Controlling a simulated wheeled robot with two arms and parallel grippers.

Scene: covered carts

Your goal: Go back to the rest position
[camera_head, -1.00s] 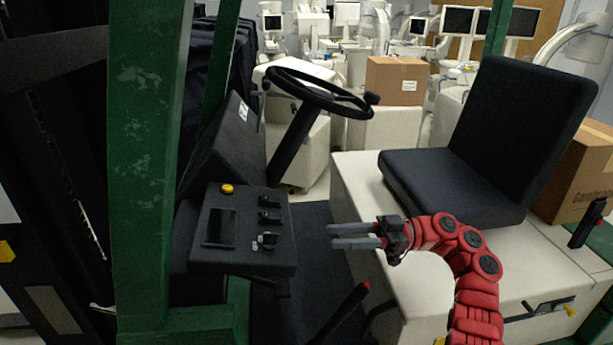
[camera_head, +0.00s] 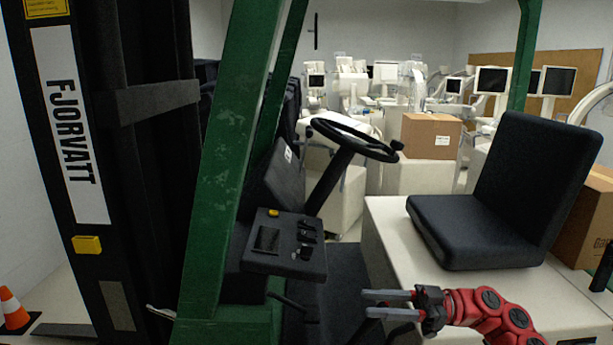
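My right gripper (camera_head: 388,304) is at the lower right of the head view, on the red arm that comes in from the right edge. Its two grey fingers point left with a gap between them, and nothing is held. It is below and left of the black seat (camera_head: 475,232), apart from the dark control panel (camera_head: 284,247) with its yellow button. My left gripper is not in view.
A green post (camera_head: 226,180) of the forklift stands left of the steering wheel (camera_head: 352,138). The black mast (camera_head: 155,200) fills the left side. An orange cone (camera_head: 13,309) stands at the lower left. Cardboard boxes (camera_head: 431,136) and white medical machines are behind.

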